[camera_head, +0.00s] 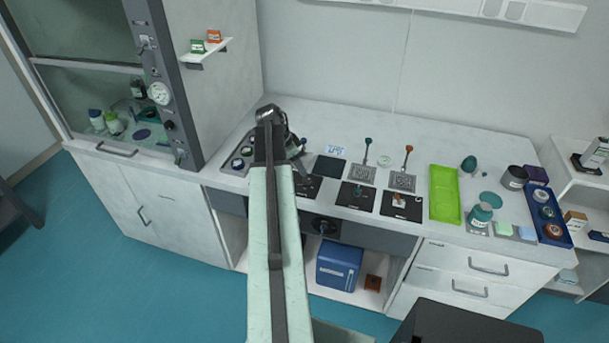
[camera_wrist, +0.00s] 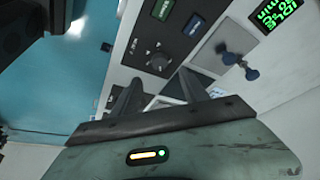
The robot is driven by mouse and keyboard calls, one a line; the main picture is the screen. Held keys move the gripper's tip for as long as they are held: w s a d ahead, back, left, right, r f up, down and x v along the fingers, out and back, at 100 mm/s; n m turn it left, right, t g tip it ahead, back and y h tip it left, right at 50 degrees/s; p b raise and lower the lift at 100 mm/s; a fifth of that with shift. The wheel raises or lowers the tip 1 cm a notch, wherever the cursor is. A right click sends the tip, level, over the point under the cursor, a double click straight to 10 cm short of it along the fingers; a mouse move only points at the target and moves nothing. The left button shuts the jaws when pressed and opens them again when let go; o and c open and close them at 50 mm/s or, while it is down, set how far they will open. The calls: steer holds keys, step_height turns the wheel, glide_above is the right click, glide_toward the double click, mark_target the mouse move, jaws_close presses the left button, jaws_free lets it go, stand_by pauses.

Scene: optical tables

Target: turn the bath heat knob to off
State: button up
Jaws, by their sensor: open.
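Nothing is between the fingers, and contact with the knob is not visible. In the head view my arm reaches over the left part of the bench and hides much of the spot around its end.
Beside the knob are a green label (camera_wrist: 163,9), a blue label (camera_wrist: 194,27), a dark blue handle (camera_wrist: 240,66) and a green-lettered display (camera_wrist: 280,13). A fume cabinet (camera_head: 215,85) stands left.

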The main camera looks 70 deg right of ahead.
mark_target(307, 179)
steer(key=b+x, duration=0.7)
steer(key=x, duration=0.1)
steer(key=shift+w+a+f, duration=0.15)
steer(key=shift+w, duration=0.1)
